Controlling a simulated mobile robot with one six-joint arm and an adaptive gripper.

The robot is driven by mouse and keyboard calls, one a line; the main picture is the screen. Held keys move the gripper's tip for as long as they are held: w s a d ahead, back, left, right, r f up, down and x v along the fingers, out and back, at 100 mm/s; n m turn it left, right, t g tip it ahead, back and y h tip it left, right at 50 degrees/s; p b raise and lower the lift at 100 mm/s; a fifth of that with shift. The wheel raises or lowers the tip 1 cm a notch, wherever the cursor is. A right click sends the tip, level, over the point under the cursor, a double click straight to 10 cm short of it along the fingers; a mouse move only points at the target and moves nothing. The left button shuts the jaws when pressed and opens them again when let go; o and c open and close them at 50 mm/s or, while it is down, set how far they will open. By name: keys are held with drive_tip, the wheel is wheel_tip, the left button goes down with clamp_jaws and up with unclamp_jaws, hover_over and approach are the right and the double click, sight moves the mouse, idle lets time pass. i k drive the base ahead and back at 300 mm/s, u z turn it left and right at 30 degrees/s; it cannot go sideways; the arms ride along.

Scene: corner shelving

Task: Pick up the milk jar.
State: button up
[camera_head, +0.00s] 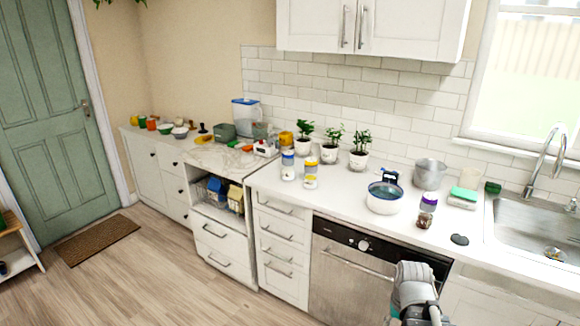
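Several small white jars stand on the white counter, and I cannot tell by label which one is the milk jar. A white jar with a purple lid (429,202) stands farther right, near a small brown jar (425,220). My gripper (420,312) is at the bottom edge, in front of the dishwasher and apart from all jars. Its fingers are too small and cut off to read.
The sink (540,230) is at the right. The front counter strip above the dishwasher (355,270) is mostly clear.

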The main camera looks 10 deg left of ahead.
sight(288, 158)
drive_tip(key=z, duration=0.05)
drive_tip(key=i, duration=0.9)
drive_tip(key=u, duration=0.05)
